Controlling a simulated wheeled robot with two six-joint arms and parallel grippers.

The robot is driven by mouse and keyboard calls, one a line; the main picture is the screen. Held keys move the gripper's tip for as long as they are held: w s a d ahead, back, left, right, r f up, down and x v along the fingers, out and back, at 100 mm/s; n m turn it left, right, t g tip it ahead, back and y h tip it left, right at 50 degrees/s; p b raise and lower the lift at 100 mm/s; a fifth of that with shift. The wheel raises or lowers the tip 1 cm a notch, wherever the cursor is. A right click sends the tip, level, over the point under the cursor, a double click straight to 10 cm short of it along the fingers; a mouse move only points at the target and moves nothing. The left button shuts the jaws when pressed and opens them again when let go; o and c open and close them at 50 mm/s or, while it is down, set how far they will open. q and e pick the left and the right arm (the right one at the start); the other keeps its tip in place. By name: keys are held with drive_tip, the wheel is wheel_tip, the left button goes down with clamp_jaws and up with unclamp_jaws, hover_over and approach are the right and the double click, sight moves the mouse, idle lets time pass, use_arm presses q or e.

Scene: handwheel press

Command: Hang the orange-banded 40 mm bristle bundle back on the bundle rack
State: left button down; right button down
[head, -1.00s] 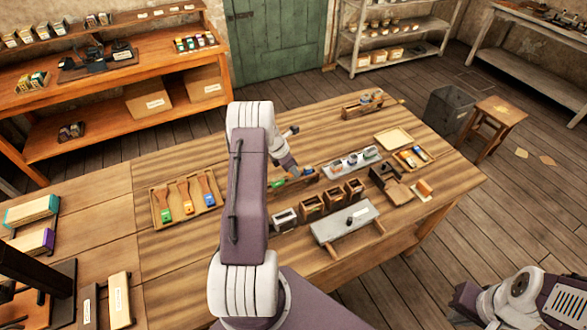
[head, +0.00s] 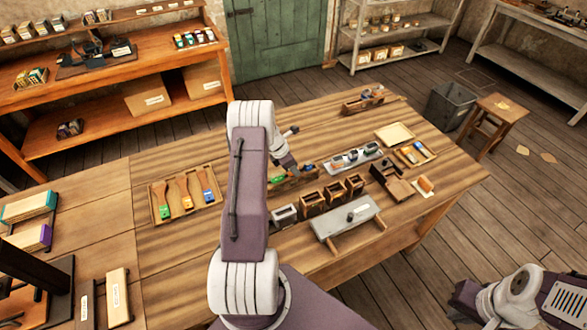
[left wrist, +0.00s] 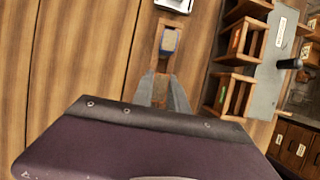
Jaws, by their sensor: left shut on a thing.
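My left gripper (head: 291,168) is over the middle of the workbench, pointing down at a small wooden rack (head: 317,175) with green and blue colours on it. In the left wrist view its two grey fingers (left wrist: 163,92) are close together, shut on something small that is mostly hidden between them. I take it to be the bristle bundle, but no orange band shows. Just beyond the fingertips a tan bundle with a blue edge (left wrist: 169,40) sits in the wooden holder. My right gripper is not in view; only part of my right arm shows at lower right.
Wooden boxes (head: 312,204) and a grey plate (head: 345,218) with a black knob stand just right of the left gripper. A tray of brushes (head: 155,205) lies to the left. A grey tray (head: 335,165) is behind. Bare bench lies between brush tray and arm.

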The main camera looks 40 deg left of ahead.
idle(0.3)
use_arm(q)
drive_tip(key=c, duration=1.2)
unclamp_jaws()
drive_tip(key=shift+c, duration=0.2)
drive_tip(key=shift+s+a+r, duration=0.1)
drive_tip(key=shift+a+r, duration=0.05)
drive_tip(key=shift+r, duration=0.3)
drive_tip(key=b+v, duration=0.1)
drive_tip(key=v, duration=0.7)
drive_tip(key=shift+s, duration=0.1)
